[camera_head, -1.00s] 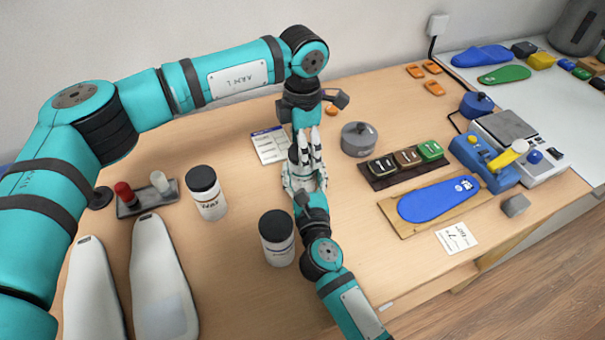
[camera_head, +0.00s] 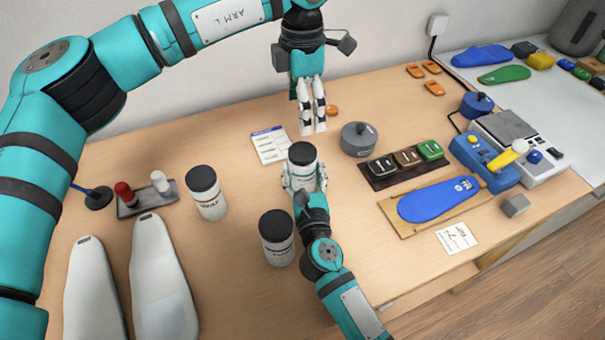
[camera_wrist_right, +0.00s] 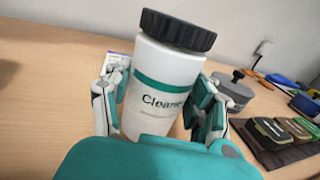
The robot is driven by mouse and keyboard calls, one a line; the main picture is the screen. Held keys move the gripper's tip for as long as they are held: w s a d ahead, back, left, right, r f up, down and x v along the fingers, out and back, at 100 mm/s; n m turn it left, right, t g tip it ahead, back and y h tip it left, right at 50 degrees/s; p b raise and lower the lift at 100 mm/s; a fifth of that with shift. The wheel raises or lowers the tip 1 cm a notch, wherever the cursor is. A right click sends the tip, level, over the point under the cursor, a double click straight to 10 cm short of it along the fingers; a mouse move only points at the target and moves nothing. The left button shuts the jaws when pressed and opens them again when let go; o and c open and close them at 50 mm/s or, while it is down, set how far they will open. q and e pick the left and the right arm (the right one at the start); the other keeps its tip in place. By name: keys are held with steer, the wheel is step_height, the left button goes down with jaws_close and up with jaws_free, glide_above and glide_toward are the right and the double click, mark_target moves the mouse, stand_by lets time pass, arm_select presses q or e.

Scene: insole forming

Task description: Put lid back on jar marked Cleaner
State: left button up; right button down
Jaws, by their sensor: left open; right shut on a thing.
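The white jar marked Cleaner (camera_wrist_right: 160,88) has a green band and stands between the fingers of my right gripper (camera_head: 305,180), which is shut on its body. The jar also shows in the head view (camera_head: 303,168). Its black ridged lid (camera_wrist_right: 178,29) sits on top of the jar and looks slightly tilted in the wrist view; in the head view the lid (camera_head: 302,153) covers the mouth. I cannot tell whether it is screwed tight. My left gripper (camera_head: 313,130) is open and empty, behind and above the jar, clear of the lid.
Two other lidded white jars (camera_head: 207,193) (camera_head: 277,238) stand left and front-left. A grey round weight (camera_head: 359,139) and a dark tray of small blocks (camera_head: 383,180) are to the right. A white card (camera_head: 270,146) lies behind the jar.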

mark_target(304, 179)
stand_by(0.3)
steer(key=shift+c, duration=1.7)
jaws_free()
steer(key=s, duration=0.5)
steer(key=s+d, duration=0.1)
steer(key=s, duration=0.1)
steer(key=shift+s, duration=0.2)
